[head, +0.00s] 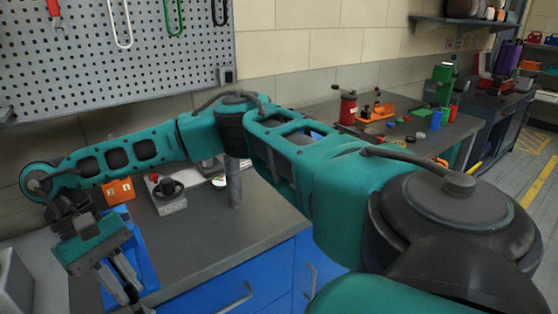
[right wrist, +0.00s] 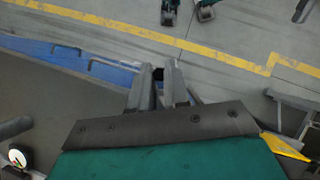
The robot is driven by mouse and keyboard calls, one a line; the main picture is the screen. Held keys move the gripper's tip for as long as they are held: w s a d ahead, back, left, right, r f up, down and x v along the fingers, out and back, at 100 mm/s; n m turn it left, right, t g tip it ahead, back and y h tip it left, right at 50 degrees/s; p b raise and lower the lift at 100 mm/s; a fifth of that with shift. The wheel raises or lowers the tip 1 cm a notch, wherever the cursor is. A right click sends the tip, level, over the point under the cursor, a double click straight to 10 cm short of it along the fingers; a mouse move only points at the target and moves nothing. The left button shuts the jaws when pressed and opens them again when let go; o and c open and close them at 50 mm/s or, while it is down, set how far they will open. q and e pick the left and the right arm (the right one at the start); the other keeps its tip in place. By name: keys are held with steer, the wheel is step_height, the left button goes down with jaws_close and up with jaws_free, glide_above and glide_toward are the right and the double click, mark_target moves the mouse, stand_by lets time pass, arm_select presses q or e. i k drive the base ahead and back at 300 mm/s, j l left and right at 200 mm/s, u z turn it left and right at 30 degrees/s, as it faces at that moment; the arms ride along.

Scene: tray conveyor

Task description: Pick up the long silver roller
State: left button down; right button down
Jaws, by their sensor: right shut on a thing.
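A grey upright cylinder (head: 234,182), which looks like the long silver roller, stands on the workbench behind my right arm; the arm hides its top. A grey cylinder end (right wrist: 14,128) at the left edge of the right wrist view seems to be the same thing. My right gripper (head: 127,286) is at the lower left of the head view, well apart from that cylinder. In the right wrist view its fingers (right wrist: 158,88) are close together on a small dark thing (right wrist: 158,74), too small to identify. My left gripper is not in view.
The grey workbench (head: 270,218) has blue drawers. A blue bin (head: 142,262) is behind the gripper. An orange box (head: 118,190), a grey device with a black knob (head: 170,197) and a round gauge (head: 220,182) stand near the cylinder. A pegboard (head: 110,60) hangs behind.

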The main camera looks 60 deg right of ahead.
mark_target(232, 165)
steer(key=l+z, duration=0.15)
steer(key=z, duration=0.3)
steer(key=l+z, duration=0.2)
steer(key=z, duration=0.2)
steer(key=l, duration=0.55)
steer(key=i+l, duration=0.15)
steer(key=l, duration=0.45)
steer(key=k, duration=0.3)
steer(key=i, duration=0.3)
